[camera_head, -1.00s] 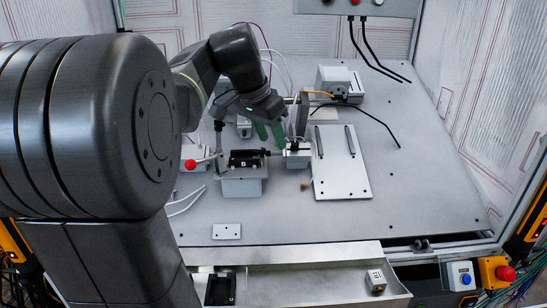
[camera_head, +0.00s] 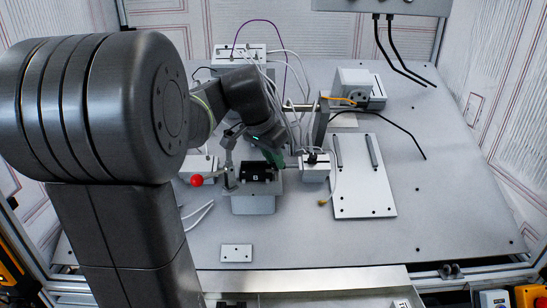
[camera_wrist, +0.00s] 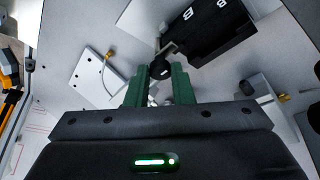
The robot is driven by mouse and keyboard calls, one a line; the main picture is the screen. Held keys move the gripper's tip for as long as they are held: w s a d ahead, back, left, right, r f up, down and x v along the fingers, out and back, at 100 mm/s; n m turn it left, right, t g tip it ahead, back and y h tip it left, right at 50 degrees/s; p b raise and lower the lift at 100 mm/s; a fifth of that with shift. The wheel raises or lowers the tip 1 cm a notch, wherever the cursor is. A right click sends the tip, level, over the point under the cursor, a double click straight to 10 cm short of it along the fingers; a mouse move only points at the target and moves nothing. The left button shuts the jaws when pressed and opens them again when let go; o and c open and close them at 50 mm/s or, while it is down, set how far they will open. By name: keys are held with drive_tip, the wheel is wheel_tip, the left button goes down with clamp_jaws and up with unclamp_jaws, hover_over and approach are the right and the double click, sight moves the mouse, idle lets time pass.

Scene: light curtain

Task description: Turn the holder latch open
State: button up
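The holder is a grey block (camera_head: 253,204) with a black part marked B (camera_head: 256,173) on top, at the middle of the table. In the wrist view the black part (camera_wrist: 203,30) is at the top right. A small dark round piece on a short grey arm (camera_wrist: 160,69) sits beside it; it looks like the latch, but I cannot be sure. My gripper (camera_wrist: 160,72) has green fingers, apart, with the round piece between or just past their tips. Contact cannot be told. In the head view my gripper (camera_head: 272,157) is just above the holder's far right side.
A red-ball lever (camera_head: 197,180) stands left of the holder. A small block with a knob (camera_head: 315,168) and a white plate with two bars (camera_head: 362,178) are to the right. White tubes hang behind my gripper. The front right table is clear.

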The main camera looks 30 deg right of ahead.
clamp_jaws()
drive_tip(key=n, duration=0.2)
drive_tip(key=n+t+p, duration=0.1)
drive_tip(key=shift+s+d+r+n, duration=0.1)
drive_tip(key=shift+s+r+n, duration=0.1)
drive_tip(key=shift+n, duration=0.2)
drive_tip(key=n+y+p, duration=0.1)
drive_tip(key=n, duration=0.1)
drive_tip(key=n+t+p, duration=0.1)
drive_tip(key=n, duration=0.1)
drive_tip(key=shift+s+d+t+y, duration=0.1)
drive_tip(key=shift+d+t+y, duration=0.1)
drive_tip(key=shift+t+y, duration=0.15)
drive_tip(key=n+y+p, duration=0.1)
drive_tip(key=n, duration=0.2)
drive_tip(key=n+y, duration=0.1)
drive_tip(key=n, duration=0.1)
drive_tip(key=shift+d+f+n+t+p, duration=0.15)
drive_tip(key=shift+d+n+t+p, duration=0.05)
drive_tip(key=shift+n+t+p, duration=0.2)
drive_tip(key=shift+d+n+y, duration=0.15)
drive_tip(key=shift+n+y, duration=0.7)
drive_tip(key=shift+n, duration=1.35)
drive_tip(key=shift+g, duration=0.25)
